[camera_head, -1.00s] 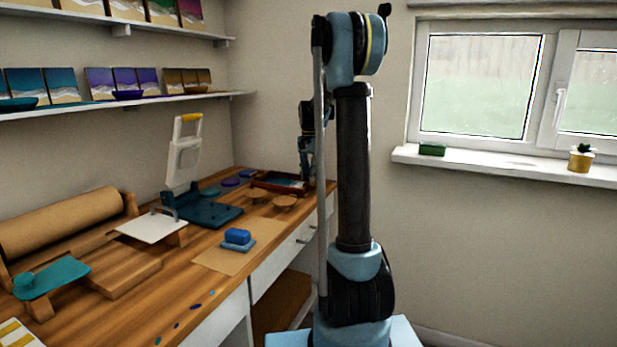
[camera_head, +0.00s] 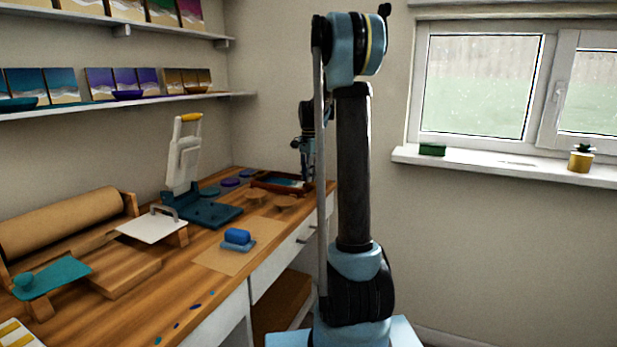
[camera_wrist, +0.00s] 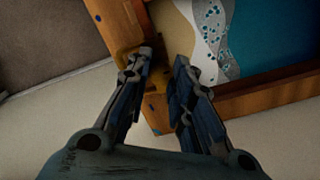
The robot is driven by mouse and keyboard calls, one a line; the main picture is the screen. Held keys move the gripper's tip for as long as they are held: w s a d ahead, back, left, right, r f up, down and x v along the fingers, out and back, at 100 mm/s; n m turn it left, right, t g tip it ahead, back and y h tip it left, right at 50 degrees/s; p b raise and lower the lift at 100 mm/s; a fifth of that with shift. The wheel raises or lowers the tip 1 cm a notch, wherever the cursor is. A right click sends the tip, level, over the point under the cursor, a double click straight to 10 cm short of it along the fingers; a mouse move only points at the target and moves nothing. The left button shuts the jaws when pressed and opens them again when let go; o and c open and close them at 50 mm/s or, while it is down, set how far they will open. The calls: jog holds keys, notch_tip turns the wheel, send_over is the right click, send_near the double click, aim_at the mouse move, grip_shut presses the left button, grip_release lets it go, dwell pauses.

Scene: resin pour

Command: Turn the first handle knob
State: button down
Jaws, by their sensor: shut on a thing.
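The wood-framed tray (camera_head: 263,184) with a blue-and-sand wave surface lies at the far right end of the workbench. Its orange-brown frame (camera_wrist: 240,102) and sea picture (camera_wrist: 265,35) fill the upper right of the wrist view. My gripper (camera_wrist: 163,58) is at a corner of this frame, its two fingers close together. A small brass-coloured piece (camera_wrist: 156,84), apparently the handle knob, shows dark between the fingers, and they are shut on it. Its outline is mostly hidden by the fingers.
Shelves (camera_head: 130,98) with pictures hang above. A window (camera_head: 480,85) is at the right.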

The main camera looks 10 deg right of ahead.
jog(key=c, duration=1.4)
grip_release()
jog(key=shift+o, duration=0.2)
notch_tip(320, 180, up, 12)
